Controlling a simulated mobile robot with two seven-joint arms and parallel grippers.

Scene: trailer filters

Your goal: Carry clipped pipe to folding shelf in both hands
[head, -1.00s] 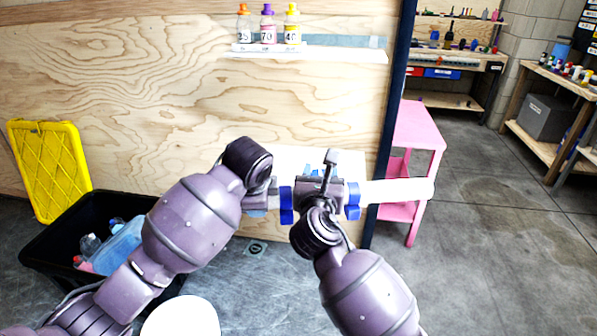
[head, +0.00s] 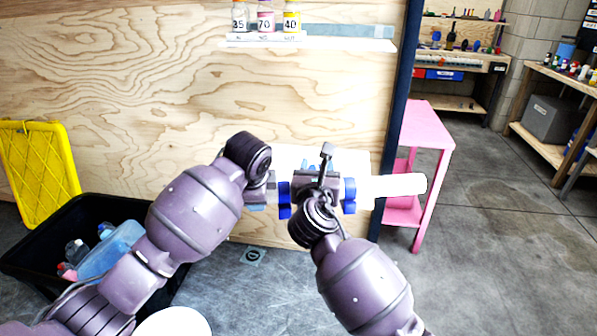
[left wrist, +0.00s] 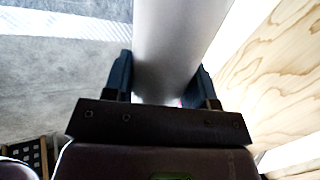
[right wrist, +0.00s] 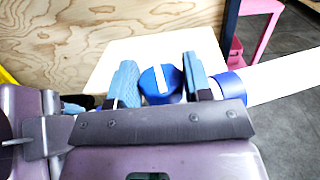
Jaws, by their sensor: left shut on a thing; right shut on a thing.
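The white pipe (head: 398,186) is level in front of the plywood wall, with its free end to the right. Blue clips (head: 349,196) sit on it on either side of my right gripper (head: 318,182). In the right wrist view the right gripper's fingers are shut around a round blue part with a white stripe (right wrist: 160,84). My left gripper (head: 263,190) is shut on the pipe; the left wrist view shows the pipe (left wrist: 175,45) between its fingers. A white panel (head: 355,160), apparently the folding shelf, is behind the pipe, partly hidden by my arms.
A narrow white wall shelf (head: 310,43) above holds several numbered bottles. A pink table (head: 427,125) stands right of the dark wall edge post (head: 398,110), near the pipe's free end. A black bin (head: 40,250) and yellow lid (head: 40,170) are at left. Floor at right is open.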

